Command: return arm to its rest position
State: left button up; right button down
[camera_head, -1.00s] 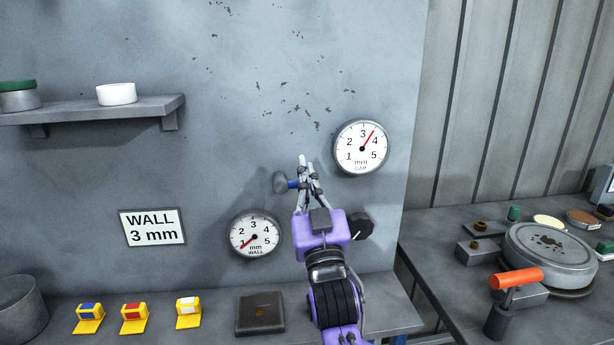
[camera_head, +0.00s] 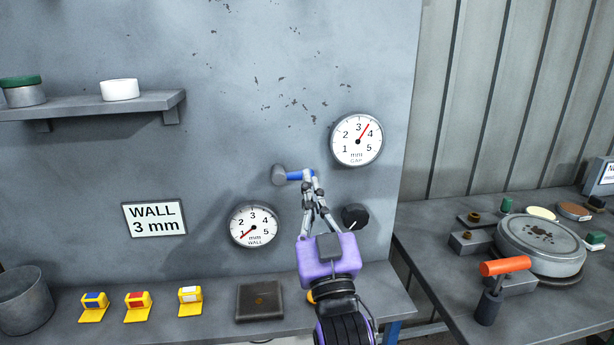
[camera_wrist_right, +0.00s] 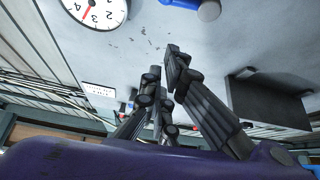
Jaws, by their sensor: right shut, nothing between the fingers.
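My right gripper (camera_head: 309,181) is a purple unit with grey fingers, pointing up toward the wall in the head view. Its fingers are shut and hold nothing. The fingertips show just below and in front of a blue-handled lever (camera_head: 296,175) with a grey round hub on the wall. In the right wrist view the fingers (camera_wrist_right: 164,62) reach up the middle, and the blue handle (camera_wrist_right: 182,3) shows at the top edge, apart from them. My left gripper is not in view.
Yellow clips (camera_head: 138,306) and a dark plate (camera_head: 260,301) lie on the bench below. A shelf (camera_head: 150,103) is at upper left. An orange-handled tool (camera_head: 505,266) stands right.

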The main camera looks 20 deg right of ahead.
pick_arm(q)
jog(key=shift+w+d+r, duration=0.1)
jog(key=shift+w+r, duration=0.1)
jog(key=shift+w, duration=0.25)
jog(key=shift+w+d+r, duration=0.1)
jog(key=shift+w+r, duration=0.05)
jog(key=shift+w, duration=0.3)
pick_arm(e)
jog(key=shift+s+a+f, duration=0.1)
jog(key=shift+s+f, duration=0.05)
jog(key=shift+s, duration=0.2)
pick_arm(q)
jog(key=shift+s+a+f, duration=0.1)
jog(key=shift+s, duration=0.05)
